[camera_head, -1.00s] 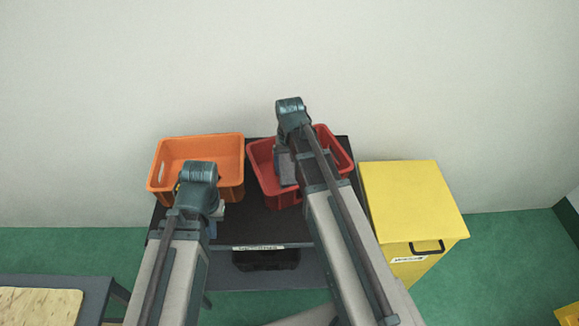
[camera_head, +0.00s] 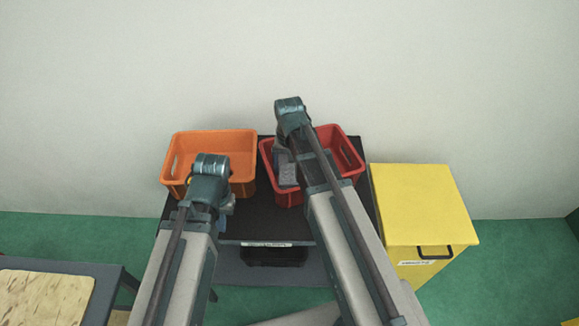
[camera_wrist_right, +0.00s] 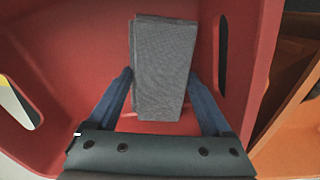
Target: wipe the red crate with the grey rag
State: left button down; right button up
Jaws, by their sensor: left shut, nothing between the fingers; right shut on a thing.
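The red crate (camera_head: 350,157) stands open at the back right of a dark table, partly behind my right arm. The folded grey rag (camera_head: 287,174) is inside it, toward its left side. In the right wrist view the rag (camera_wrist_right: 163,65) lies between the two blue fingers of my right gripper (camera_wrist_right: 163,78), which is shut on it, against the red crate's inside (camera_wrist_right: 70,60). Whether the rag presses on the crate floor is hard to tell. My left gripper (camera_head: 222,222) is shut and empty, low in front of the orange crate and largely hidden by its own arm.
An orange crate (camera_head: 212,138) stands to the left of the red one on the dark table (camera_head: 260,215). A yellow lidded bin (camera_head: 420,205) stands to the table's right. A wall (camera_head: 400,80) rises close behind. Another table with a pale board (camera_head: 40,295) is at lower left.

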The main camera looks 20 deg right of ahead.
jog(key=shift+r+p, duration=2.45)
jog(key=shift+r, duration=0.3)
notch_tip(320, 180, up, 3)
jog(key=p, duration=0.3)
